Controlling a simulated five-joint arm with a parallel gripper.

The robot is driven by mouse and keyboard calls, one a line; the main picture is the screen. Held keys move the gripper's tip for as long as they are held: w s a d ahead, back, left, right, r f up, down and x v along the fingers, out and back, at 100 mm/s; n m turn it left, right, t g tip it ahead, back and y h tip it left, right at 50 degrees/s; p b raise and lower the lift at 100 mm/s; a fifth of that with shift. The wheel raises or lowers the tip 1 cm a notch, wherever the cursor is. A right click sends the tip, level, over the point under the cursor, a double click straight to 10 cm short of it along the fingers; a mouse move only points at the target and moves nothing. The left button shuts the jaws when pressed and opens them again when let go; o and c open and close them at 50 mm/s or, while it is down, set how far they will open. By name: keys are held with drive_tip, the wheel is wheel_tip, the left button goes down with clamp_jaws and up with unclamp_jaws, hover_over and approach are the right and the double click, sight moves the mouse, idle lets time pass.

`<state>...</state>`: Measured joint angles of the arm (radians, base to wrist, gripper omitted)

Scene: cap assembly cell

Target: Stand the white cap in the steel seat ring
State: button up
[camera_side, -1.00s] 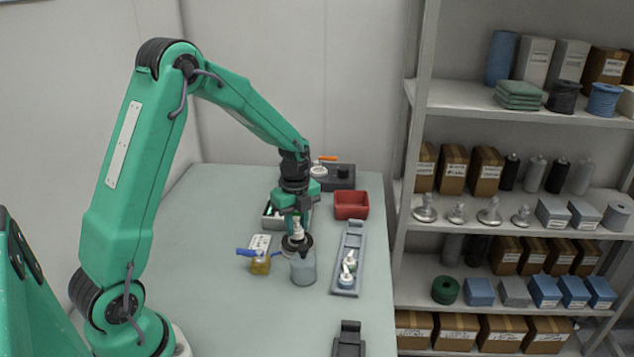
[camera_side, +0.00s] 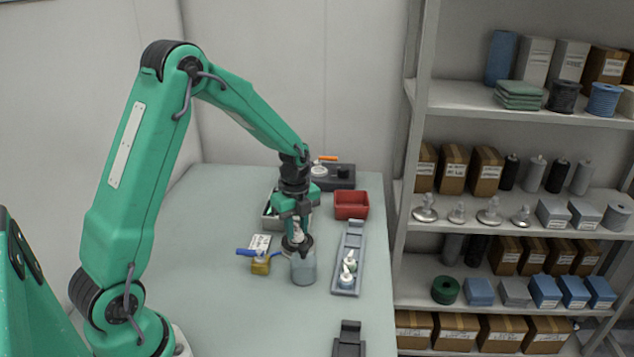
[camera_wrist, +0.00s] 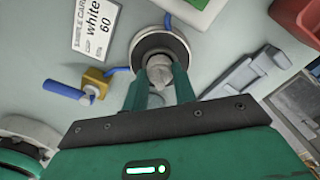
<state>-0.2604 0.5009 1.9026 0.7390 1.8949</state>
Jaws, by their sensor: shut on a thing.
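My gripper (camera_wrist: 160,88) is shut on the white cap (camera_wrist: 160,70), which looks grey and shaded in the wrist view. In the side view my gripper (camera_side: 297,228) points down with the pale cap (camera_side: 297,232) between its fingers. The seat ring (camera_wrist: 146,42) is a round dark-and-grey ring just beyond the cap in the wrist view. It shows as a dark disc (camera_side: 298,249) under the fingers in the side view. The cap overlaps the ring in both views. I cannot tell whether it touches or sits inside it.
A blue-grey cylinder (camera_side: 303,269) stands close in front of the ring. A yellow block (camera_side: 260,266) with blue tubing and a sample card (camera_wrist: 95,28) lie to the left. A long grey tray (camera_side: 347,284) holding small pieces is at right, with a red bin (camera_side: 351,206) behind.

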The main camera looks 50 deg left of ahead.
drive_tip(key=shift+f, duration=0.15)
idle(0.8)
drive_tip(key=o, duration=0.7)
drive_tip(key=shift+o, duration=0.2)
drive_tip(key=shift+r, duration=3.55)
